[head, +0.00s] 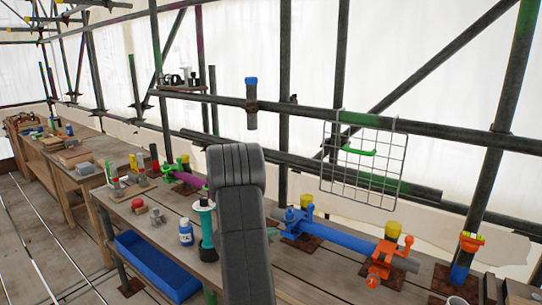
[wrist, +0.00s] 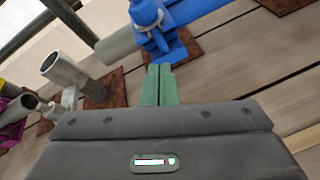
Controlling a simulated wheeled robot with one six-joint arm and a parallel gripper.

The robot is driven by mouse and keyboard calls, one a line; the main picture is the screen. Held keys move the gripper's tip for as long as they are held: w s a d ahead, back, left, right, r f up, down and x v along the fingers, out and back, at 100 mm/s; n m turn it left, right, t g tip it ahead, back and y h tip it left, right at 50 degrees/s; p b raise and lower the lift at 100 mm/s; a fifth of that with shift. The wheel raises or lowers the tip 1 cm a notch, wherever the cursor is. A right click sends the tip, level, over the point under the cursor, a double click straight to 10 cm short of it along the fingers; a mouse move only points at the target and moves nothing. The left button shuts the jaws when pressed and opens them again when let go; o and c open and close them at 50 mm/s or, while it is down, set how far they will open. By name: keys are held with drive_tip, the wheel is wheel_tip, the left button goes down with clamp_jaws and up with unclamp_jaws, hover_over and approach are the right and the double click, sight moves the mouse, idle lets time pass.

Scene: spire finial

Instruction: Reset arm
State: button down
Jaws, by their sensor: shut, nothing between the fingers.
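My arm (head: 243,230) rises in the middle of the head view and hides part of the wooden bench; my gripper is not clearly seen there. In the wrist view my gripper (wrist: 159,72) shows two green fingers pressed together with nothing between them. The fingertips point toward a blue clamp (wrist: 150,20) on a grey pipe. I cannot tell whether they touch it. In the head view a blue clamp (head: 297,222) sits on the bench just right of my arm.
A blue pipe (head: 345,239) runs to an orange clamp (head: 390,252). Left of my arm are a green-and-white spool (head: 206,225), a blue-and-white bottle (head: 186,233) and a blue bin (head: 155,268). A wire grid (head: 363,165) hangs behind. A grey tube (wrist: 68,73) stands left of my fingers.

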drive_tip(key=shift+s+a+f+t+h+p, duration=0.25)
drive_tip(key=shift+f+t+h, duration=0.2)
drive_tip(key=shift+f, duration=0.65)
drive_tip(key=shift+s+a+f+t+h+p, duration=0.15)
drive_tip(key=shift+s+f+t+h, duration=0.3)
drive_tip(key=shift+f, duration=0.65)
drive_tip(key=shift+s+a+f+t+h+p, duration=0.1)
drive_tip(key=shift+a+f+t+h+p, duration=0.15)
drive_tip(key=shift+f+t, duration=0.6)
drive_tip(key=shift+s+a+f+g+b, duration=0.25)
drive_tip(key=shift+s+a+b, duration=0.1)
drive_tip(key=shift+s+b, duration=0.1)
drive_tip(key=shift+s+a+r, duration=0.1)
drive_tip(key=shift+s+a, duration=0.05)
drive_tip(key=shift+s, duration=0.05)
